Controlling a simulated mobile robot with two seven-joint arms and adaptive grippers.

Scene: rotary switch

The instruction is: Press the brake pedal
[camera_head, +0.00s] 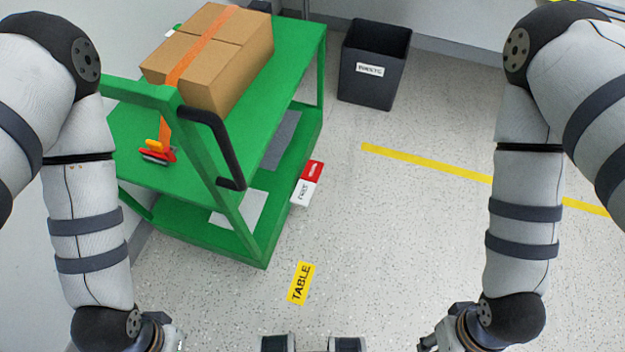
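A red-and-white block (307,184), which looks like the brake pedal, sits low at the right side of the green cart (165,193). Its far half is red and its near half is white, with small lettering that I cannot read surely. I cannot tell whether it is tilted. My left gripper (172,336) shows only in part at the bottom edge, left of the pedal and nearer to me. My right gripper (429,343) is also cut off at the bottom edge, right of the pedal. Both are well apart from it, and their fingers are mostly out of view.
The cart carries a taped cardboard box (210,55) and small orange-and-red items (158,153). Its black handle (224,150) stands up towards me. A dark bin (373,65) stands behind.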

